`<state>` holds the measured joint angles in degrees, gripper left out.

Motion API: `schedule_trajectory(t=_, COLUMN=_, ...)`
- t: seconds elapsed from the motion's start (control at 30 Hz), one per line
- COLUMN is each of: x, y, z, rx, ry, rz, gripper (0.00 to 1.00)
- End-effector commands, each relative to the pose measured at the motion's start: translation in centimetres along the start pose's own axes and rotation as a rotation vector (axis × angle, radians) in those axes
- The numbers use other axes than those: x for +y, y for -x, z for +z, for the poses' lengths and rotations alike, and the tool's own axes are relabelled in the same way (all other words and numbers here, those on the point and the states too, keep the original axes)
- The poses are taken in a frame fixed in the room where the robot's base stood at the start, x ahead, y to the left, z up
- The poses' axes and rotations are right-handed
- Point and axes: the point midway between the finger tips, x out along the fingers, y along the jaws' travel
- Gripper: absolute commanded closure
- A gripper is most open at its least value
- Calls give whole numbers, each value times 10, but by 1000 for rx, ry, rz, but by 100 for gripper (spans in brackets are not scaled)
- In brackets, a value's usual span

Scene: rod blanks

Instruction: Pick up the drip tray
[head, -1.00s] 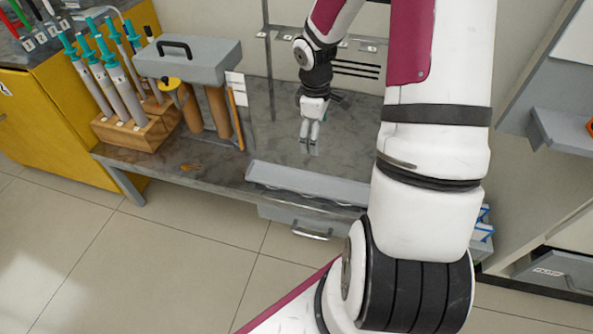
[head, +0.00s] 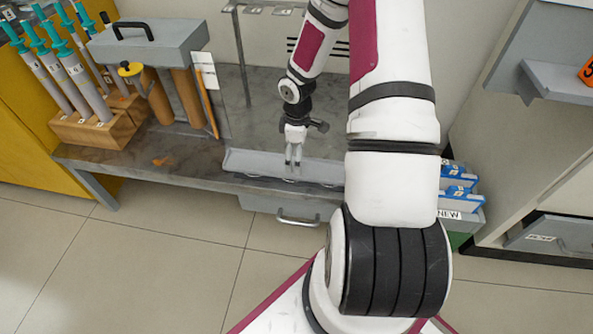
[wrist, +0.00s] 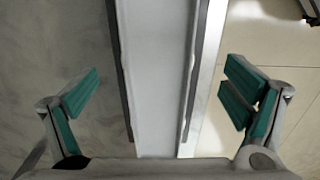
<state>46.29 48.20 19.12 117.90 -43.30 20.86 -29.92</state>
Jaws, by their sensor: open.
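The drip tray (head: 246,164) is a long, shallow grey trough on the front edge of the dark stone bench. Its right end is hidden behind my arm in the head view. My gripper (head: 293,160) points down over the tray. In the wrist view the drip tray (wrist: 160,70) runs up the middle of the picture, between the spread green-padded fingers of my gripper (wrist: 162,92). The gripper is open and empty, with a gap to the tray on both sides. The height of the fingertips over the tray is hard to tell.
A grey drawer (head: 285,208) hangs under the bench. On the left stand a wooden rack (head: 100,125) of teal-topped tubes and a grey box (head: 150,48) on brown cylinders. A bin (head: 462,212) marked NEW is right of my arm. Tiled floor lies in front.

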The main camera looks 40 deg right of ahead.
Motion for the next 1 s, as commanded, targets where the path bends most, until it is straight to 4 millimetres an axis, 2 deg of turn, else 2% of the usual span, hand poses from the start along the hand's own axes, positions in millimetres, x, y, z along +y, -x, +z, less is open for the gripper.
schedule_trajectory(t=0.17, x=1, y=-15, z=-1, rx=0, ry=0, rz=-1, gripper=6)
schedule_trajectory(t=0.4, x=3, y=-48, z=-3, rx=-1, ry=0, rz=-2, gripper=6)
schedule_trajectory(t=0.67, x=3, y=-51, z=-3, rx=0, ry=-1, rz=0, gripper=6)
schedule_trajectory(t=0.7, x=3, y=-51, z=-3, rx=0, ry=-1, rz=0, gripper=8)
schedule_trajectory(t=0.93, x=3, y=-51, z=-3, rx=0, ry=-1, rz=0, gripper=60)
schedule_trajectory(t=0.97, x=3, y=-51, z=-3, rx=0, ry=-1, rz=0, gripper=66)
schedule_trajectory(t=1.0, x=3, y=-50, z=-3, rx=0, ry=-1, rz=0, gripper=66)
